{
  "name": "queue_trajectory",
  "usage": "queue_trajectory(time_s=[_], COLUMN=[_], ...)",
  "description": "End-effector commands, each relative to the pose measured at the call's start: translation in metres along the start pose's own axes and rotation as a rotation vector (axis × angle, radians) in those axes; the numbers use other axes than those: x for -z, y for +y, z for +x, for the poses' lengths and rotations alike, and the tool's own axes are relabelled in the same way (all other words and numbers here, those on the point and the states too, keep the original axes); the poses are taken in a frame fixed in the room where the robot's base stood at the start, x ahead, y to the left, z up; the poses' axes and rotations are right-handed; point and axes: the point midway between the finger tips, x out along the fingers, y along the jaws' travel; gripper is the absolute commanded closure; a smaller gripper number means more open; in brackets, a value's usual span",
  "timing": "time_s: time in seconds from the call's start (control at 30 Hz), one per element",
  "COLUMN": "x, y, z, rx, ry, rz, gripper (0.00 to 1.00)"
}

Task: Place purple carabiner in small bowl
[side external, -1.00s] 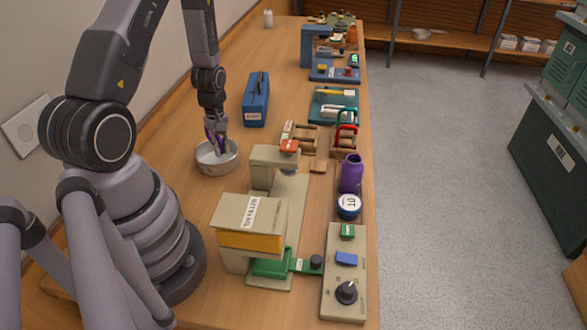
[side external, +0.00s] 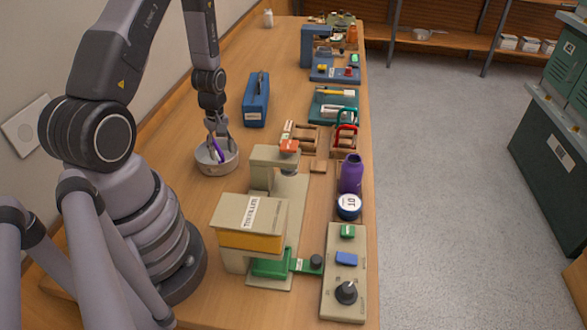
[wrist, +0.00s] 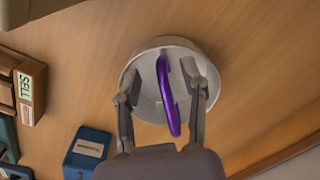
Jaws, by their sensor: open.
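The purple carabiner (wrist: 168,97) stands out against the white inside of the small bowl (wrist: 205,62) in the wrist view. In the side view the carabiner (side external: 217,150) is tilted inside the bowl (side external: 218,167), partly above its rim. My gripper (wrist: 176,66) is open, its two fingers apart with the carabiner between them and a gap visible on each side. In the side view my gripper (side external: 218,142) is right over the bowl, its fingertips at about rim height. Whether the carabiner touches the bowl's floor is hard to tell.
A blue box (side external: 256,100) stands behind the bowl. A beige machine (side external: 250,235) stands in front to the right. Wooden racks with a red carabiner (side external: 346,128), a purple bottle (side external: 351,174) and a round tape (side external: 348,206) line the right edge. The table left of the blue box is clear.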

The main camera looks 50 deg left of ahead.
Motion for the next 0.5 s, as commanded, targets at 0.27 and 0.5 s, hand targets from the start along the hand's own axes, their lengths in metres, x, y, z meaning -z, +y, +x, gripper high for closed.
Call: queue_trajectory(time_s=[0.27,0.5], x=[0.0,0.001], y=[0.0,0.001], z=[-0.001,-0.032], rx=[-0.001,-0.005], ry=[0.0,0.003], rz=[0.0,0.001], gripper=[0.57,0.57])
